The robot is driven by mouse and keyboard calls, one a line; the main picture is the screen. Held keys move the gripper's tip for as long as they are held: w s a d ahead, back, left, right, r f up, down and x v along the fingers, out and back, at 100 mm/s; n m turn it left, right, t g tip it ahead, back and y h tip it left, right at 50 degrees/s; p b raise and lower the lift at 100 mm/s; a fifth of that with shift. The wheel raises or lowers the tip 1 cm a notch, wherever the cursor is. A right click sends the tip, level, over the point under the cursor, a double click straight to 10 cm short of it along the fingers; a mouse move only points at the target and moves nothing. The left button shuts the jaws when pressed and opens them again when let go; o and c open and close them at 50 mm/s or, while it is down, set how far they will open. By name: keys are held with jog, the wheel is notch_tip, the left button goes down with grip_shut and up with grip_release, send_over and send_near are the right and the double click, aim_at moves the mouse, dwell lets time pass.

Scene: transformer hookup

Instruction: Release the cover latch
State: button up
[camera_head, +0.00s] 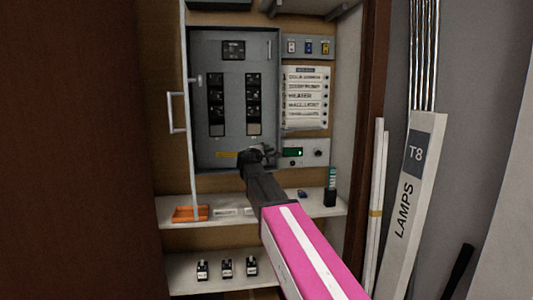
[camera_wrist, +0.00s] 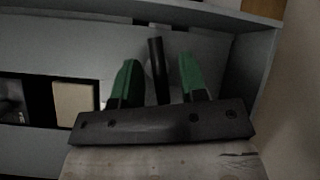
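A grey breaker panel with a flat cover (camera_head: 232,100) is set in the cabinet, with two columns of black breakers on it. My gripper (camera_head: 259,155) is at the panel's lower edge, right of the yellow label. In the wrist view its two green fingertips (camera_wrist: 158,75) are apart. A short black rod (camera_wrist: 158,68), perhaps the cover latch, stands between them with a gap visible on each side. I cannot tell how far the rod reaches in depth. The gripper hides part of the panel's lower edge in the head view.
A glazed-looking door frame with a handle (camera_head: 172,112) stands at the panel's left. A small control box with a green display (camera_head: 293,153) is right of my gripper. A shelf below holds an orange tray (camera_head: 190,213). A lamp carton (camera_head: 411,190) leans at right.

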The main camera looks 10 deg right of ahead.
jog(key=shift+w+d, duration=0.1)
jog(key=shift+w, duration=0.1)
grip_shut()
jog(key=shift+m+g+y, duration=0.7)
jog(key=shift+m, duration=0.5)
grip_release()
